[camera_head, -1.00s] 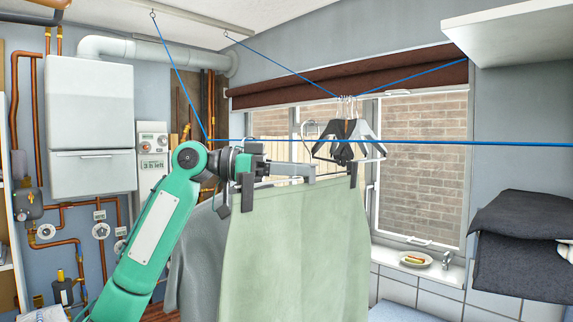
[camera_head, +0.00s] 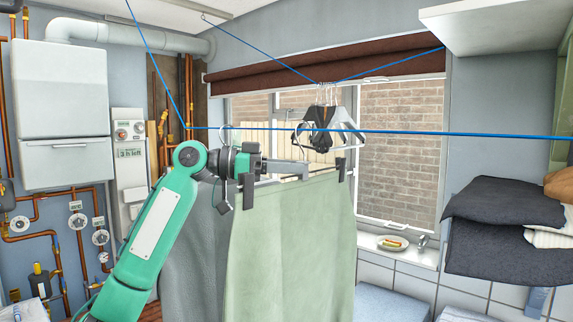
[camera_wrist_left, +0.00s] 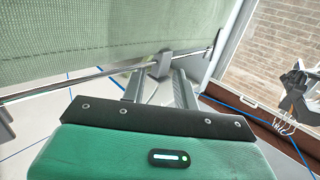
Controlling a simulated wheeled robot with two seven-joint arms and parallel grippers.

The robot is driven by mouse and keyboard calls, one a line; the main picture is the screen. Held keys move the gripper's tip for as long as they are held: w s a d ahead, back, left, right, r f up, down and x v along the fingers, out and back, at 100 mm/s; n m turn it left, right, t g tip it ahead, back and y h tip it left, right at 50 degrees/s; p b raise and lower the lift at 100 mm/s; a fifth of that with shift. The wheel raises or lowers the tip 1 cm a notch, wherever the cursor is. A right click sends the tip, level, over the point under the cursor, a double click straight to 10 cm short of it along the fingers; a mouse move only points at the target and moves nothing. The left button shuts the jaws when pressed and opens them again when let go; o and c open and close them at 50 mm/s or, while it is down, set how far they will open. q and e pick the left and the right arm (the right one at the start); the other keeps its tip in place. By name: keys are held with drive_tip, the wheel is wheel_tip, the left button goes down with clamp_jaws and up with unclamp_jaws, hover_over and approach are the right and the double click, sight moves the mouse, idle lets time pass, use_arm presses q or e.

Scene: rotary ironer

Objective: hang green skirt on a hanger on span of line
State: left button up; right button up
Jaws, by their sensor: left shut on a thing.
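The green skirt (camera_head: 292,250) hangs upright from a clip hanger, held at its waistband by dark clips (camera_head: 341,168). My left gripper (camera_head: 300,172) is shut on the middle of that hanger's bar (camera_head: 270,182). In the left wrist view, the fingers (camera_wrist_left: 160,72) close on a grey block at the middle of the metal bar (camera_wrist_left: 80,88), with the skirt (camera_wrist_left: 130,35) beyond. The blue line (camera_head: 450,134) crosses just above the gripper. A hook shows near the line above the gripper, but I cannot tell whether it touches it. My right gripper is not in view.
Several empty hangers (camera_head: 330,125) hang together in front of the window. A grey garment (camera_head: 190,260) hangs behind the skirt at left. Dark folded cloths (camera_head: 500,240) are stacked at right. A white shelf (camera_head: 500,25) juts out above. The line's right stretch is clear.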

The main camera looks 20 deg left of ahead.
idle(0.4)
use_arm(q)
drive_tip(key=shift+f+b, duration=0.3)
drive_tip(key=shift+f, duration=0.15)
drive_tip(key=o, duration=1.2)
drive_tip(key=b+v, duration=0.5)
drive_tip(key=v, duration=0.9)
drive_tip(key=shift+b, duration=0.3)
